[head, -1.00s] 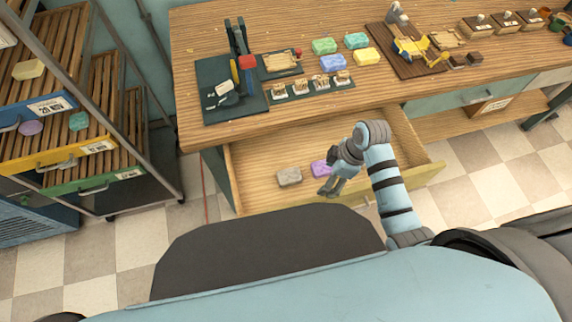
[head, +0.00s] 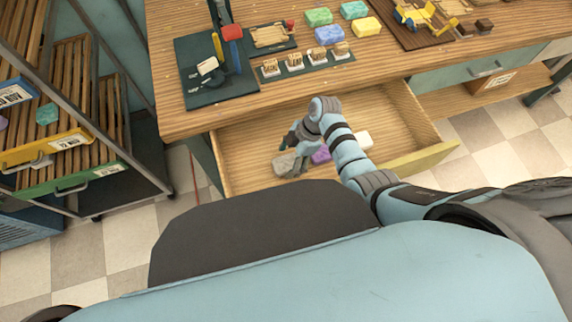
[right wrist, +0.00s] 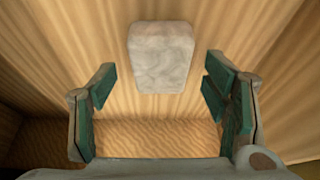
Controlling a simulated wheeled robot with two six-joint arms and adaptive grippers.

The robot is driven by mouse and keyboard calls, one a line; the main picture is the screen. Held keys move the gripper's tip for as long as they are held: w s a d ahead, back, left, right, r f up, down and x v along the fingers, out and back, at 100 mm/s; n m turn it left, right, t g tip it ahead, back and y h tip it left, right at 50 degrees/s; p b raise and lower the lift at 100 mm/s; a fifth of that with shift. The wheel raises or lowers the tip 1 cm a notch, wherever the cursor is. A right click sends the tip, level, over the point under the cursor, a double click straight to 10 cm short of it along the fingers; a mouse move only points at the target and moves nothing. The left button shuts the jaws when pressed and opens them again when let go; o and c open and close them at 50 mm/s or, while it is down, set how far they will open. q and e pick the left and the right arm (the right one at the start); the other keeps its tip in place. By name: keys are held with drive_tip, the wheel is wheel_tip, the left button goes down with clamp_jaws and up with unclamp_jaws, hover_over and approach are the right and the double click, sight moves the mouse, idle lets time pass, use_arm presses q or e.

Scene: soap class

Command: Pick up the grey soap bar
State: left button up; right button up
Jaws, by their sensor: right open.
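The grey soap bar (head: 283,165) lies in the open wooden drawer (head: 245,148), near its left front part. My right gripper (head: 291,153) is over the drawer at the bar, partly covering it. In the right wrist view the grey soap bar (right wrist: 161,57) shows whole, centred between the two green-padded fingers and a little ahead of them. The right gripper (right wrist: 160,100) is wide open there, with nothing between its pads. My left gripper is not in view.
A purple soap bar (head: 321,154) and a pale soap bar (head: 362,140) lie to the right in the drawer, close to my right arm. The worktop (head: 370,68) above holds coloured soaps and a dark board (head: 215,85). A shelf rack (head: 70,150) stands at left.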

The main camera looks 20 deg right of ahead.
drive_tip(key=shift+a+f, duration=0.2)
drive_tip(key=shift+f, duration=0.4)
drive_tip(key=shift+r, duration=0.1)
drive_tip(key=c, duration=1.3)
